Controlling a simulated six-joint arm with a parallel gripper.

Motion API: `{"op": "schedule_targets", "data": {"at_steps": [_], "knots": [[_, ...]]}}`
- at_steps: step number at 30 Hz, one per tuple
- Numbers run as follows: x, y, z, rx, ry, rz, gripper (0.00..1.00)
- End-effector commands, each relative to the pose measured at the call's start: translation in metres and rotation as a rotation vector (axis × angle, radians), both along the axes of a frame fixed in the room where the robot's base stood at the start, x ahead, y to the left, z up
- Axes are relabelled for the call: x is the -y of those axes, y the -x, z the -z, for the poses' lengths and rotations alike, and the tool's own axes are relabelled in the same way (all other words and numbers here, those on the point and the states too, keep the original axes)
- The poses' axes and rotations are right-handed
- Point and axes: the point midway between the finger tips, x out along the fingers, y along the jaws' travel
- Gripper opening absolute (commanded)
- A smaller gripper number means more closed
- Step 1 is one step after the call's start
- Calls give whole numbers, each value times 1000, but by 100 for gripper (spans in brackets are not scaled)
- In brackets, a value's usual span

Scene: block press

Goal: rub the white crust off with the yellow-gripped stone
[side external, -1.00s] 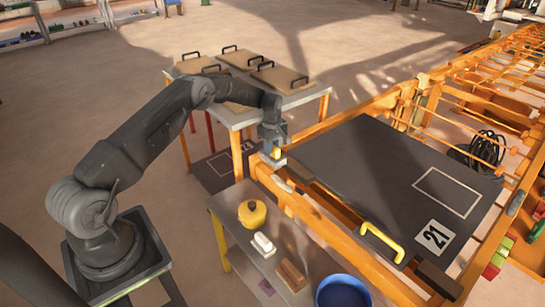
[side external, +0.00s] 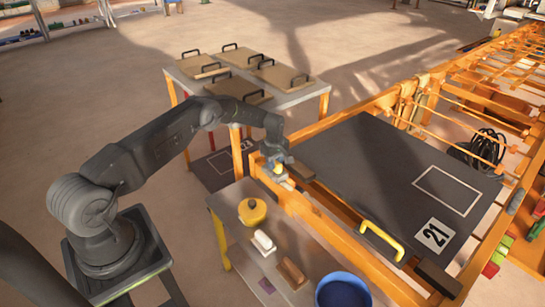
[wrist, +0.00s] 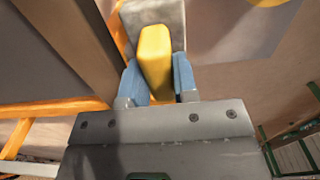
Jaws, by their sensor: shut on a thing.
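My gripper (side external: 277,164) is shut on the yellow grip (wrist: 155,62) of the stone. The stone's grey block (wrist: 153,14) shows beyond the grip in the wrist view, between and past my blue fingers. In the side view the stone is small and low over the near orange rail (side external: 325,226), close to its far-left end. A small pale patch (side external: 290,184), which looks like the white crust, shows on the rail just right of the stone. I cannot tell whether the stone touches the rail or the crust.
A dark plate (side external: 385,170) with a yellow handle (side external: 382,241) lies right of the rail. Boards with black handles lie on a table behind.

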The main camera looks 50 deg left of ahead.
Motion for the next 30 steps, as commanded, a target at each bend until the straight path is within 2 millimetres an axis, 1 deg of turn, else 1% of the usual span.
{"op": "schedule_targets", "data": {"at_steps": [3, 30], "knots": [[13, 2, 2, -7, 3, 1, 2], [95, 3, 1, -9, 3, 3, 2]]}}
